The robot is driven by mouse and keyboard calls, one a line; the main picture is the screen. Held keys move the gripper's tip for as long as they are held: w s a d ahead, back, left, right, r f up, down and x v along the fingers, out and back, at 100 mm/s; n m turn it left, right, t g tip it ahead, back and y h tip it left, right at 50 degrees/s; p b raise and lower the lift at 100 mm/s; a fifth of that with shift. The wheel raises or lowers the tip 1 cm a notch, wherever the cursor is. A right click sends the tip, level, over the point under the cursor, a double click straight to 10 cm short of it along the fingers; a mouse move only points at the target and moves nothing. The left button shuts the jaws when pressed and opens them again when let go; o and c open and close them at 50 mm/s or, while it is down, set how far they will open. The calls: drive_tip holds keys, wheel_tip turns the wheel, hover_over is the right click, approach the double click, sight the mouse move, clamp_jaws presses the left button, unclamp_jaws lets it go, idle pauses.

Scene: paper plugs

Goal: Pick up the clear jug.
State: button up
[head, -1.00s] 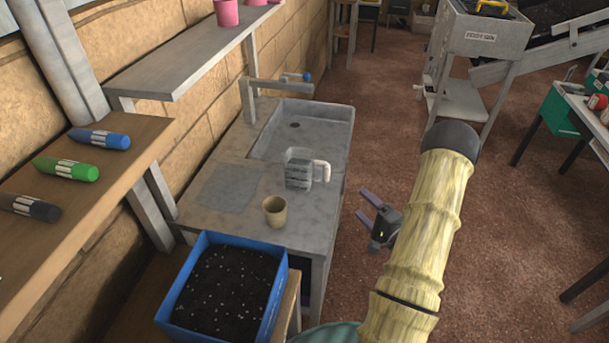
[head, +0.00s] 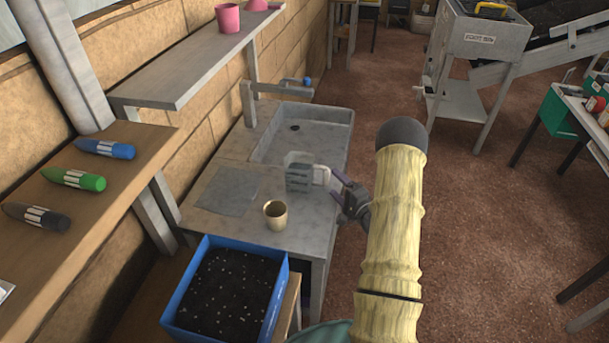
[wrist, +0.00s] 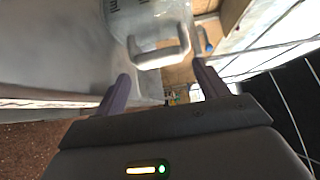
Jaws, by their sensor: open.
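The clear jug (head: 299,176) stands upright on the grey sink counter, just in front of the basin. Its pale handle (head: 322,175) points right, toward my gripper (head: 339,184). My gripper is open at the counter's right edge, with its fingertips close to the handle. In the wrist view the jug (wrist: 140,14) is at the top, and its handle (wrist: 160,55) shows ahead of and between the open fingers (wrist: 160,85). I cannot tell whether a finger touches the handle. Nothing is held.
A small tan cup (head: 275,216) stands on the counter near the jug. A blue crate of soil (head: 181,301) is in front of the counter. The basin (head: 333,117) and tap (head: 280,90) lie behind. Open floor (head: 470,230) is to the right.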

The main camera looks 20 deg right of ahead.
sight(327, 180)
drive_tip(key=shift+w, duration=0.3)
drive_tip(key=shift+a, duration=0.1)
drive_tip(key=shift+w+a, duration=0.25)
drive_tip(key=shift+w, duration=0.05)
drive_tip(key=p+x, duration=0.1)
drive_tip(key=x, duration=0.2)
drive_tip(key=shift+w+a+p, duration=0.2)
drive_tip(key=shift+a+p, duration=0.15)
drive_tip(key=shift+a, duration=0.05)
drive_tip(key=shift+w, duration=0.45)
drive_tip(key=shift+c, duration=0.2)
drive_tip(key=c, duration=0.7)
